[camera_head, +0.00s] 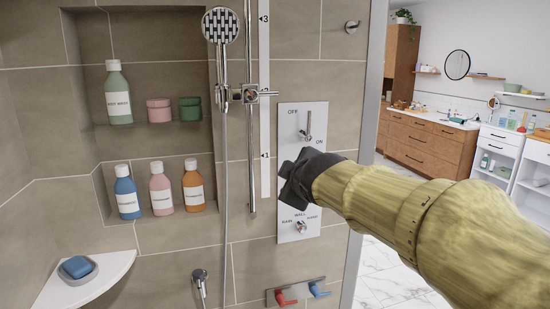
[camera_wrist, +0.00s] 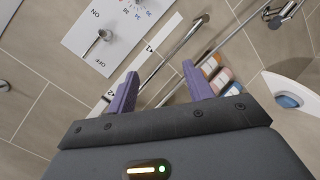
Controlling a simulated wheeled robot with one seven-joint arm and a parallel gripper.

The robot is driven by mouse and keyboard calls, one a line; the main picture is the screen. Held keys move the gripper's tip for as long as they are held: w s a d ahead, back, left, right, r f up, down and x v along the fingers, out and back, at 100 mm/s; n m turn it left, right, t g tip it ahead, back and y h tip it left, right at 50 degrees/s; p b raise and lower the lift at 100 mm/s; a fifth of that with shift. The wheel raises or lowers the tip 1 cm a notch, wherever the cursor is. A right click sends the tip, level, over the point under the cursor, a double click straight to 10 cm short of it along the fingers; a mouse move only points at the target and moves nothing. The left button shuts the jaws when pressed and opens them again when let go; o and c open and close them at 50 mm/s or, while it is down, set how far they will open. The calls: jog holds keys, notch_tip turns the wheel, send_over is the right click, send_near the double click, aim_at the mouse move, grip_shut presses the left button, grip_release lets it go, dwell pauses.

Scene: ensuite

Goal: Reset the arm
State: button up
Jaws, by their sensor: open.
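My arm (camera_head: 420,215) reaches in from the right in the head view and ends in my dark gripper (camera_head: 298,178), in front of the shower control panel (camera_head: 290,113). In the wrist view my gripper (camera_wrist: 158,92) shows two purple fingers set apart, with nothing between them. The white panel also shows in the wrist view (camera_wrist: 125,40), with its lever (camera_wrist: 97,42) to the left of the fingers. The gripper appears apart from the lever. In the head view the upper lever (camera_head: 308,128) is visible between OFF and ON, and my gripper hides the panel's middle.
A shower rail (camera_head: 252,150) with hose and shower head (camera_head: 220,25) stands left of the gripper. Niches hold several bottles (camera_head: 162,188) and jars. A corner shelf (camera_head: 100,275) holds a blue soap. Red and blue taps (camera_head: 295,292) are below. A vanity (camera_head: 425,140) stands beyond at right.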

jog(key=s+d+f+m+g+h, duration=0.1)
jog(key=s+d+f+m+g, duration=0.5)
jog(key=f, duration=0.5)
jog(key=s+d+f+m+g+h, duration=0.1)
jog(key=s+d+f+m, duration=0.15)
jog(key=s+f, duration=0.7)
jog(key=s+d+f+m+g, duration=0.35)
jog(key=s+f+m, duration=0.25)
jog(key=f, duration=0.7)
jog(key=w+p+v, duration=0.3)
jog(key=p+v, duration=1)
jog(key=shift+a+r, duration=0.5)
jog(key=shift+r, duration=0.15)
jog(key=shift+s+n, duration=0.15)
jog(key=shift+n, duration=0.1)
